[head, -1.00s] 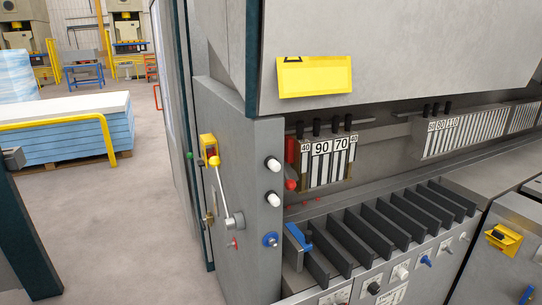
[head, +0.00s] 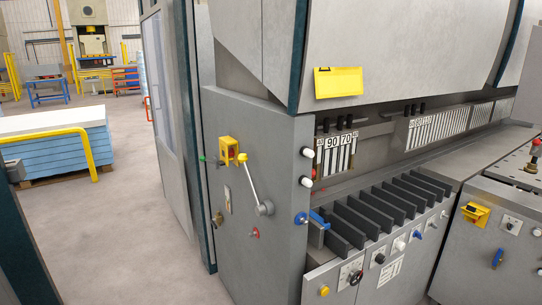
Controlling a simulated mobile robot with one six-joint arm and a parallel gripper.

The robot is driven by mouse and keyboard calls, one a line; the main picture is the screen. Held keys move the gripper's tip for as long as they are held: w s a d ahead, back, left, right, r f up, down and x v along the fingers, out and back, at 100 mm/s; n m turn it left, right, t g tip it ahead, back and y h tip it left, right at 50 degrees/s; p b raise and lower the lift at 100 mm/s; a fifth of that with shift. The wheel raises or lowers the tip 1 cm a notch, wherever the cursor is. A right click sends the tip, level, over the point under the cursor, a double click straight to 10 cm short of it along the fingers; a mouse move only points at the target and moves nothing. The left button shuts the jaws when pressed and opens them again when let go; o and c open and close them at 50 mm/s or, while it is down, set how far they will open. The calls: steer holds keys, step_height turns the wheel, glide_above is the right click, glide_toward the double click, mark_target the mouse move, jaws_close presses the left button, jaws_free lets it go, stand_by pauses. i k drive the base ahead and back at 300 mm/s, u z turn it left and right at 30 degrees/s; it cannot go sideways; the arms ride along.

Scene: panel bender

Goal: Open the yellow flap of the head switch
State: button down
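Several yellow parts show in the head view, and I cannot tell for sure which is the head switch's flap. A small yellow switch housing (head: 475,213) sits on the front of the right-hand cabinet, with a dark part inside it. A yellow box (head: 227,148) is fixed to the grey side panel, by the yellow knob of a long lever (head: 252,185). A flat yellow plate (head: 338,82) lies against the machine's upper cover. It has a small dark mark at its top left corner. My gripper is not in view.
The grey bender (head: 257,240) fills the middle and right. A row of dark slotted holders (head: 385,210) sticks up along its front. A blue stack (head: 60,150) with a yellow rail stands at the left. The floor (head: 130,235) between them is clear.

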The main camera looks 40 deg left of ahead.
mark_target(225, 158)
steer(key=u, duration=2.05)
steer(key=i, duration=1)
steer(key=u, duration=0.5)
steer(key=k, duration=0.9)
steer(key=z, duration=0.35)
steer(key=i, duration=0.65)
